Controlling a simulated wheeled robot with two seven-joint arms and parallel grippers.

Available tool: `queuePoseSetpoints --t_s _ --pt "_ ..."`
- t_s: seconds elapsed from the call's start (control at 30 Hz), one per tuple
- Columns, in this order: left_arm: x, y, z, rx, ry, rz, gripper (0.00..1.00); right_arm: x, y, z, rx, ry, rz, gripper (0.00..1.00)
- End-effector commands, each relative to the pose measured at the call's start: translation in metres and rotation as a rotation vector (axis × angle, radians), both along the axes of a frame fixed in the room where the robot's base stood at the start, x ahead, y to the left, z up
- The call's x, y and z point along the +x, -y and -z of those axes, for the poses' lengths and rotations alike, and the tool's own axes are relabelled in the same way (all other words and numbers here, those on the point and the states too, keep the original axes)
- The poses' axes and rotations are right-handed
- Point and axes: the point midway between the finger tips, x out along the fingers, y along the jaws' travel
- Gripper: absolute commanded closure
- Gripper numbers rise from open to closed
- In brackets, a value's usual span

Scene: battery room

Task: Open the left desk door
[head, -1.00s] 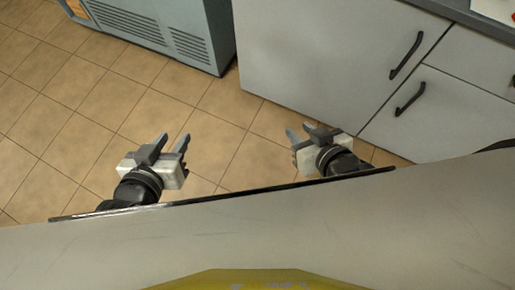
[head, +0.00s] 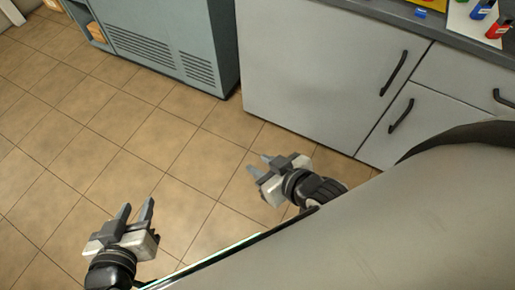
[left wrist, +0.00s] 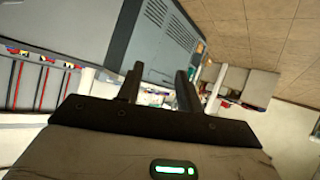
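The desk (head: 355,28) has grey-white fronts and a dark top at the upper right of the head view. Its large left door (head: 318,70) is shut, with a black bar handle (head: 394,73) near its right edge. My left gripper (head: 136,212) is open and empty above the tiled floor at the lower left. My right gripper (head: 261,166) is open and empty, below the left door and apart from it. In the left wrist view my left gripper's two dark fingers (left wrist: 160,82) stand apart with nothing between them.
A smaller front (head: 408,125) with a black handle is right of the door, with another front (head: 465,70) above it. A blue-grey cabinet (head: 165,38) with vents stands left of the desk. Small coloured objects (head: 485,12) lie on the desk top. Tiled floor (head: 120,120) is clear.

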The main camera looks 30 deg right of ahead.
Motion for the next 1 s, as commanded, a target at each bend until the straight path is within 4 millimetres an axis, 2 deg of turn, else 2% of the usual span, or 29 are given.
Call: queuePoseSetpoints --t_s 0.4,0.47,0.57,0.67,1.0 --pt "0.000 -0.001 0.000 0.001 0.000 -0.001 0.64 0.000 0.000 0.000 0.000 0.000 0.000 0.70" --pt "-0.001 -0.002 0.007 0.014 -0.009 0.000 0.64 0.000 0.000 0.000 0.000 0.000 0.000 0.70" --pt "-0.002 -0.007 0.032 0.064 -0.037 0.008 0.64 0.000 0.000 0.000 0.000 0.000 0.000 0.70" --pt "-0.003 -0.009 0.042 0.087 -0.049 0.013 0.64 0.000 0.000 0.000 0.000 0.000 0.000 0.98" --pt "-0.003 -0.009 0.042 0.086 -0.049 0.012 0.64 0.000 0.000 0.000 0.001 0.000 0.001 1.00"
